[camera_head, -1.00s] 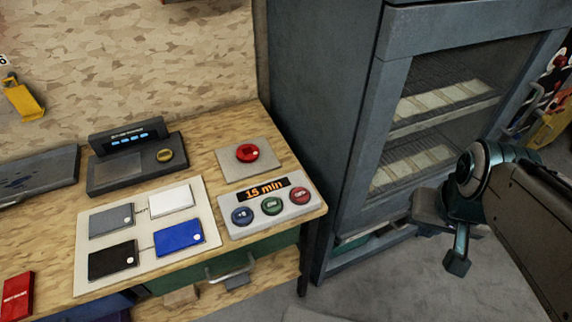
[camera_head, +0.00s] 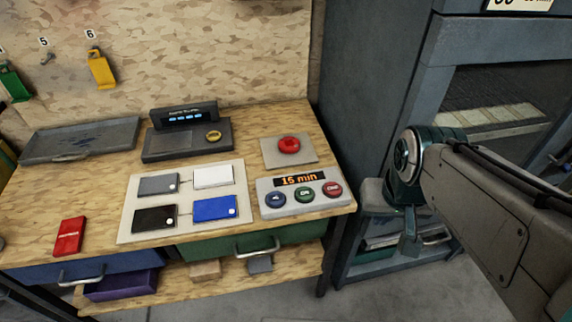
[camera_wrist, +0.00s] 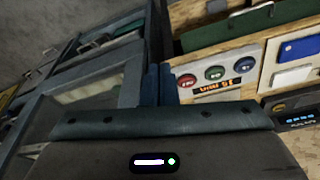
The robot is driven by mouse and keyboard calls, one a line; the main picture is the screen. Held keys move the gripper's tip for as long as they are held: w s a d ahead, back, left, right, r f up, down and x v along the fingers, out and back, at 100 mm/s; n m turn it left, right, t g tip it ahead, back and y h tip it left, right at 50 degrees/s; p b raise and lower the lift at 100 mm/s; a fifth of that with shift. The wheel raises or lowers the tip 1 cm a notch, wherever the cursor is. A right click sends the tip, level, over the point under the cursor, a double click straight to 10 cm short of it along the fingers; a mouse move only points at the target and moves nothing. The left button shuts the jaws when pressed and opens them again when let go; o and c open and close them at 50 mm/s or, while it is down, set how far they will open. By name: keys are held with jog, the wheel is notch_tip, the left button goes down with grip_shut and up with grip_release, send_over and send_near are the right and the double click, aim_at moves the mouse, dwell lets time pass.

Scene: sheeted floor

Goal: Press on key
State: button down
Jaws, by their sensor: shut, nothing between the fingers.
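A pale control panel (camera_head: 264,187) sits at the front right of the wooden bench. It has a lit orange display (camera_head: 300,180) that reads about 15 or 16 min. Below it are a blue key (camera_head: 275,199), a green key (camera_head: 304,195) and a red key (camera_head: 332,189); their lettering is too small to read surely. The wrist view also shows the panel's red (camera_wrist: 187,81), green (camera_wrist: 215,73) and blue (camera_wrist: 245,67) keys. My gripper (camera_wrist: 157,70) is shut and empty, with its tips left of the red key in that view. It is apart from the panel in the head view.
A separate red button (camera_head: 289,145) sits behind the panel. A white board (camera_head: 128,226) with several coloured cards lies to its left, below a dark scale-like device (camera_head: 183,145). A grey cabinet (camera_head: 365,100) stands close on the right.

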dwell(0.3)
jog(key=w+a+f+n+h+p, duration=0.1)
jog(key=w+a+n+h+p, duration=0.15)
jog(key=w+n, duration=0.25)
jog(key=w+a+f+n+h+p, duration=0.1)
jog(key=w+n+h, duration=0.2)
jog(key=w+n, duration=0.3)
jog(key=w+a+f+n+t+p, duration=0.1)
jog(key=w+a+f+n+t, duration=0.2)
jog(key=w+a+n, duration=0.3)
jog(key=a+n+t, duration=0.1)
jog(key=a+n, duration=0.1)
jog(key=a, duration=0.3)
jog(key=shift+w+n, duration=0.3)
jog(key=shift+w, duration=0.1)
jog(key=b, duration=0.6)
send_over(302, 195)
notch_tip(302, 195, down, 8)
jog(key=shift+r, duration=0.2)
jog(key=shift+a+f+b, duration=0.1)
jog(key=shift+f+b, duration=0.5)
jog(key=shift+f, duration=0.1)
